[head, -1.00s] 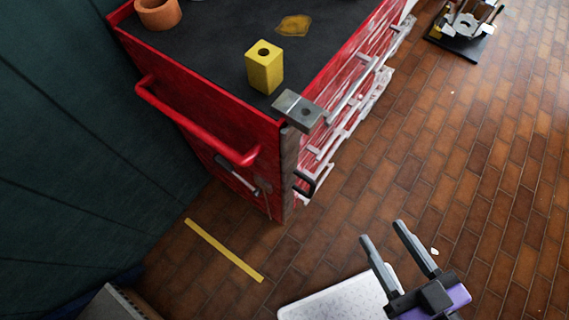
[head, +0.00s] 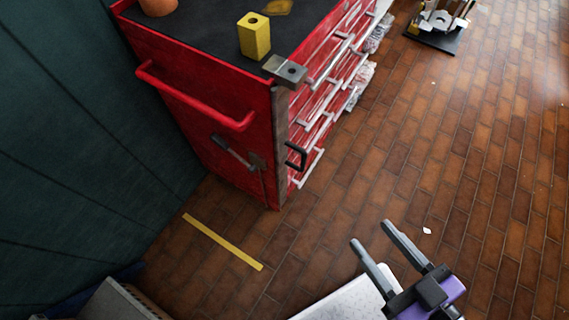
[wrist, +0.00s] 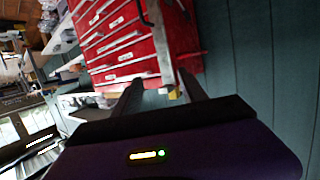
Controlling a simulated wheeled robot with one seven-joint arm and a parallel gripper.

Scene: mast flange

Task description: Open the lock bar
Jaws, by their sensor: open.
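The lock bar (head: 281,135) is a narrow grey upright strip along the near front corner of a red tool cabinet (head: 225,130). A black handle (head: 296,156) stands out from it, and a grey metal block (head: 286,70) sits at its top end. The bar lies against the cabinet front. In the wrist view, the bar (wrist: 161,45) runs down between my fingers, with the black handle (wrist: 143,12) at the top edge. My gripper (head: 371,234) is open and empty, to the lower right of the cabinet and apart from it.
A yellow block (head: 254,38) with a hole stands on the dark cabinet top. A red side rail (head: 195,102) juts out at the left. Yellow tape (head: 222,242) marks the brick floor. A black-based fixture (head: 437,25) stands far right. The floor right of the cabinet is mostly clear.

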